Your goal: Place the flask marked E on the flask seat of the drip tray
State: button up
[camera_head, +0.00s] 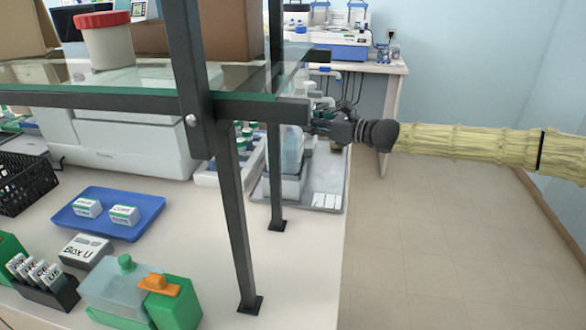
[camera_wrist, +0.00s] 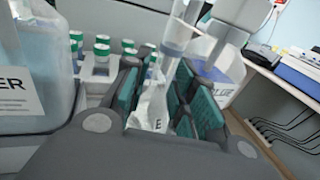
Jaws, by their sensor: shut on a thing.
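My gripper (camera_wrist: 155,92) is shut on the flask marked E (camera_wrist: 151,108), which sits between the teal finger pads with part of its label showing. In the head view my gripper (camera_head: 322,124) is by the shelf's far right corner, above the bench's right edge. The flask cannot be made out clearly there. A grey tray (camera_head: 338,190), which looks like the drip tray, lies on the bench below, with small white pieces on it. I cannot make out its flask seat, and the shelf post hides part of that area.
A glass shelf with a dark frame (camera_head: 150,101) stands between the head camera and my gripper.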

jog(key=shift+a+r+n+g+y+b, duration=0.65)
jog(key=shift+a+r+g+b, duration=0.65)
jog(key=shift+a+r, duration=0.8)
jog(key=shift+s+a+f+b, duration=0.1)
jog(key=shift+s+f, duration=0.05)
jog(key=shift+f, duration=1.55)
jog(key=shift+s+a+f+b, duration=0.1)
jog(key=shift+s+f, duration=0.1)
jog(key=shift+f, duration=1.5)
jog(key=shift+s+a+f+b, duration=0.1)
jog(key=shift+s+f, duration=0.05)
jog(key=shift+f, duration=1.55)
jog(key=shift+f, duration=0.2)
jog(key=o, duration=1.1)
